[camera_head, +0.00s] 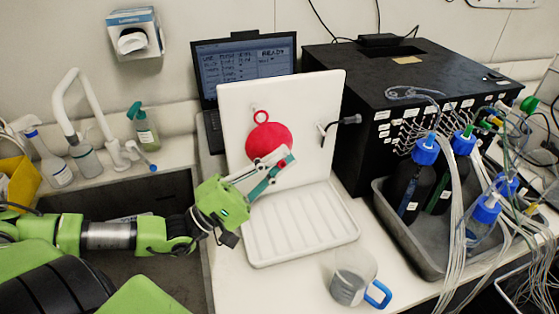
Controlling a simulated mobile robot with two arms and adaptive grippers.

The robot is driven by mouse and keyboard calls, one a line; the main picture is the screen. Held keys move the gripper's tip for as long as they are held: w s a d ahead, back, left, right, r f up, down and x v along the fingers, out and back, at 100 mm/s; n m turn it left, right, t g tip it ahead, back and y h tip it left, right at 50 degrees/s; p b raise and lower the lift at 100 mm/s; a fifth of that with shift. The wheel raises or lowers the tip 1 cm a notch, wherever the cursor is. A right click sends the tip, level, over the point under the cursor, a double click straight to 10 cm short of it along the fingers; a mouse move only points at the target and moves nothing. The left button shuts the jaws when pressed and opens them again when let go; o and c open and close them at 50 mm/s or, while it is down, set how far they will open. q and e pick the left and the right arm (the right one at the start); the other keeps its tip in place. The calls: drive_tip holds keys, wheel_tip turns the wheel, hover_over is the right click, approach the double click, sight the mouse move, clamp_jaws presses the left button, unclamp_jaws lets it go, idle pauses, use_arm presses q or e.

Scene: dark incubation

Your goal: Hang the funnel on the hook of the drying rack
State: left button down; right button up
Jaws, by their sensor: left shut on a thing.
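The red funnel (262,138) is in front of the white upright board of the drying rack (315,95). Its wide round face shows, and its small hanging ring points up. A light peg (253,107) shows at the ring's upper left; I cannot tell whether the ring is around it or apart from it. Another hook (323,128) sticks out near the board's right edge, with nothing on it. My left gripper (279,163) comes in from the lower left and is shut on the funnel's lower part. My right gripper is out of view.
The rack's ribbed white tray (250,247) is empty. A clear jug with a blue handle (354,278) stands in front. A black box (420,75) and a grey bin of bottles (425,262) are on the right. A sink with a white tap (85,100) is on the left.

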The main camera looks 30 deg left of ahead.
use_arm(q)
drive_tip(key=shift+w+a+f+b, duration=0.25)
drive_tip(key=shift+w+a+b, duration=0.1)
drive_tip(key=shift+b, duration=0.1)
drive_tip(key=shift+w+a+f+b, duration=0.1)
drive_tip(key=shift+w+a+b, duration=0.2)
drive_tip(key=shift+a+b, duration=0.1)
idle(0.7)
idle(0.4)
drive_tip(key=c, duration=2)
unclamp_jaws()
drive_tip(key=o, duration=0.5)
drive_tip(key=shift+o, duration=0.2)
